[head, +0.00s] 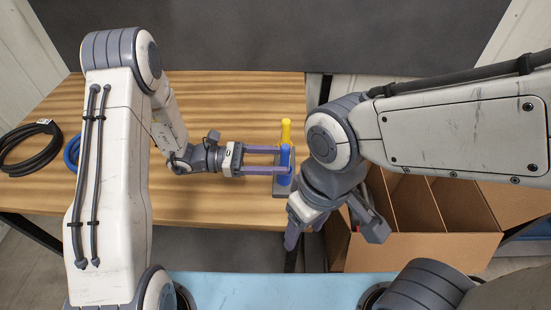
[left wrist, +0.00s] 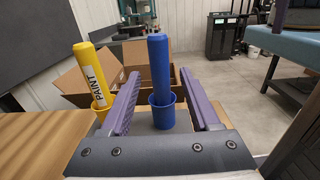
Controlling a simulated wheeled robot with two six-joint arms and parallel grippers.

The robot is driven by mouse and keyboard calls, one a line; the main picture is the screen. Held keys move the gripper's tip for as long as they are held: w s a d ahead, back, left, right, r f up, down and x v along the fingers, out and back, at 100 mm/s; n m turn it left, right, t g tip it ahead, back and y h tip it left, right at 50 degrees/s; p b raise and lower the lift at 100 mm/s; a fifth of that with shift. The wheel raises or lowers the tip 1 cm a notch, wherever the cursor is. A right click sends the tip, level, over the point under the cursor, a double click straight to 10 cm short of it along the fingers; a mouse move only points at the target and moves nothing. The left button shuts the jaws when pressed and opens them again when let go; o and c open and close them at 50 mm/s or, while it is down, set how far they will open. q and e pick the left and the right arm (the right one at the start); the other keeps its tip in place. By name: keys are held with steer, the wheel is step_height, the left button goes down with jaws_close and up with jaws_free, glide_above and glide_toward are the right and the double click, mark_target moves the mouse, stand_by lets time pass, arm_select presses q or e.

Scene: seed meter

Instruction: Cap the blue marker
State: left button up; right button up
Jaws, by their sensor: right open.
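The blue marker (left wrist: 158,70) stands upright in a blue cup-shaped piece (left wrist: 161,114) on a small grey stand (head: 283,191). In the head view the marker (head: 284,158) is at the fingertips of my left gripper (head: 284,160). In the left wrist view the left gripper's purple fingers are open, one on each side of the marker, with gaps visible. I cannot tell whether the blue cup-shaped piece is its cap. My right gripper (head: 304,234) is open and points down near the table's right edge, with nothing visible in it.
A yellow marker labelled PAINT (left wrist: 92,74) stands beside the blue one. Black (head: 30,148) and blue (head: 72,153) cable coils lie on the left of the wooden table (head: 230,105). A divided cardboard box (head: 420,250) stands right of the table.

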arm_select(q)
steer(key=a+b, duration=0.2)
steer(key=a, duration=0.9)
steer(key=s+d+r+m+g+y, duration=0.3)
steer(key=s+d+m+g+y, duration=0.4)
steer(key=s+d+m+y, duration=0.4)
steer(key=s+a+r+m+t+y+p, duration=0.1)
steer(key=s+a+m+t+y, duration=0.1)
steer(key=m, duration=0.5)
steer(key=s+a+r+m+t+y, duration=0.2)
steer(key=s+m+t+y, duration=0.2)
steer(key=s+m, duration=0.3)
steer(key=shift+s+a+t+p, duration=0.25)
steer(key=shift+t+p, duration=0.15)
steer(key=shift+t, duration=0.3)
